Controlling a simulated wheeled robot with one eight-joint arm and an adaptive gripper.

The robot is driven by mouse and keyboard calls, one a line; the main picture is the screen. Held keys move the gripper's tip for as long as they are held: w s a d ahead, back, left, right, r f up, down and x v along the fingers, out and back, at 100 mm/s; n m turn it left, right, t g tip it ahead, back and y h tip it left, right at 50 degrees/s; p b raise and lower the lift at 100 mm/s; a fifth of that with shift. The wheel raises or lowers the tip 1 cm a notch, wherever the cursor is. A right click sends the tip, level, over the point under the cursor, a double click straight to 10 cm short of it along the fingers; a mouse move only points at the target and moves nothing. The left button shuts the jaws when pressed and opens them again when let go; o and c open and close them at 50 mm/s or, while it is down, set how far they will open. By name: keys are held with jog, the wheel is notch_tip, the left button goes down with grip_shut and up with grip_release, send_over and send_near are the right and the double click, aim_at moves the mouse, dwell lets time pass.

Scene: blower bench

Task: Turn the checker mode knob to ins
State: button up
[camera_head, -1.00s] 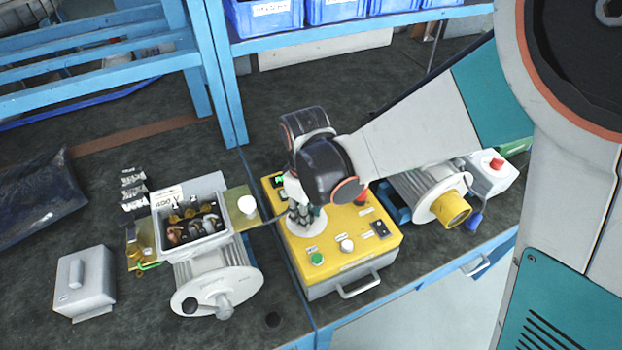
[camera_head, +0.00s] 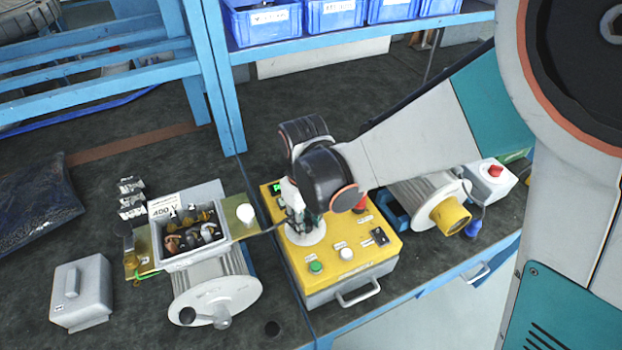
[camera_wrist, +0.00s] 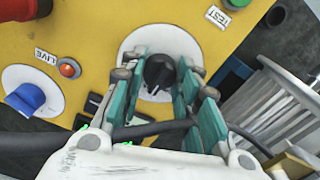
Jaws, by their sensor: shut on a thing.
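The checker is a yellow-topped box (camera_head: 350,227) on the bench in the head view. Its mode knob (camera_wrist: 158,72) is black, on a round white dial plate (camera_wrist: 150,40). In the head view the plate (camera_head: 308,238) shows below my gripper (camera_head: 302,225), which hides the knob. In the wrist view my gripper (camera_wrist: 157,84) has its teal fingers on both sides of the knob, shut on it. The dial's markings are hidden or too small to read, so the position pointed at cannot be told.
Beside the knob are a red lamp (camera_wrist: 68,67) labelled LIVE, a blue knob (camera_wrist: 27,98) and a TEST label (camera_wrist: 218,16). A dark cable (camera_wrist: 150,130) crosses below. An open motor terminal box (camera_head: 196,235) stands left; another motor (camera_head: 425,195) stands right.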

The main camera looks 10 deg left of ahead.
jog(key=o, duration=1.1)
jog(key=shift+c, duration=0.2)
jog(key=shift+n, duration=0.3)
